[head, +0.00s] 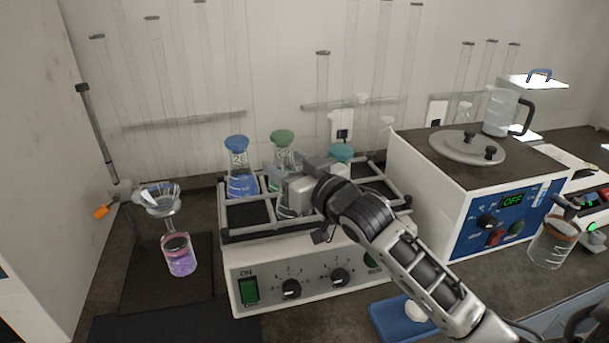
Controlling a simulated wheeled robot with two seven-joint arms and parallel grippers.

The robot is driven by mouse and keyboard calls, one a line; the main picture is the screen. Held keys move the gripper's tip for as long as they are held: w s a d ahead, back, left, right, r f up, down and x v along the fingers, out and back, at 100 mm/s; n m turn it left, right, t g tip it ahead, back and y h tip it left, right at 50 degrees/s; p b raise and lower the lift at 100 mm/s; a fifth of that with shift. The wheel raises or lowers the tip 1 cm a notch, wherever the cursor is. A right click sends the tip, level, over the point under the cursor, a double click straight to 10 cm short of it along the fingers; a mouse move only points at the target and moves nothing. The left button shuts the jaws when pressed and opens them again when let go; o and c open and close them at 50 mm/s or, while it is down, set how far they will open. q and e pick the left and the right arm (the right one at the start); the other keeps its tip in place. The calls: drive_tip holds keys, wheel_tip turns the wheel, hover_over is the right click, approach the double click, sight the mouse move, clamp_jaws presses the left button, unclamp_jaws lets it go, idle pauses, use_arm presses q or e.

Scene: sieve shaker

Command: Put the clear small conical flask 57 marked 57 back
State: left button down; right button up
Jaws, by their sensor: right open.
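The shaker (308,265) stands in the middle of the bench with a railed rack on top. In the rack stand a blue-stoppered flask (241,183) with blue liquid and a green-stoppered flask (283,148). A teal stopper (341,152) shows behind my right gripper. Clear glass (285,207) shows low in the rack, just below my right gripper. I cannot read any number 57, so I cannot tell which flask is flask 57. My right gripper (281,178) is open over the rack's middle and hides much there. My left gripper is not in view.
A stand with a funnel (163,200) over a purple-filled vessel (179,256) is at left. A white-and-blue heated bath (478,185) reading OFF, with a jug (499,112), is at right. A beaker (552,244) and a blue tray (390,322) are near the front right.

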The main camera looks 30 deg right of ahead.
drive_tip(key=s+d+b, duration=0.1)
drive_tip(key=s, duration=1)
drive_tip(key=shift+s+d, duration=0.3)
drive_tip(key=shift+d, duration=0.05)
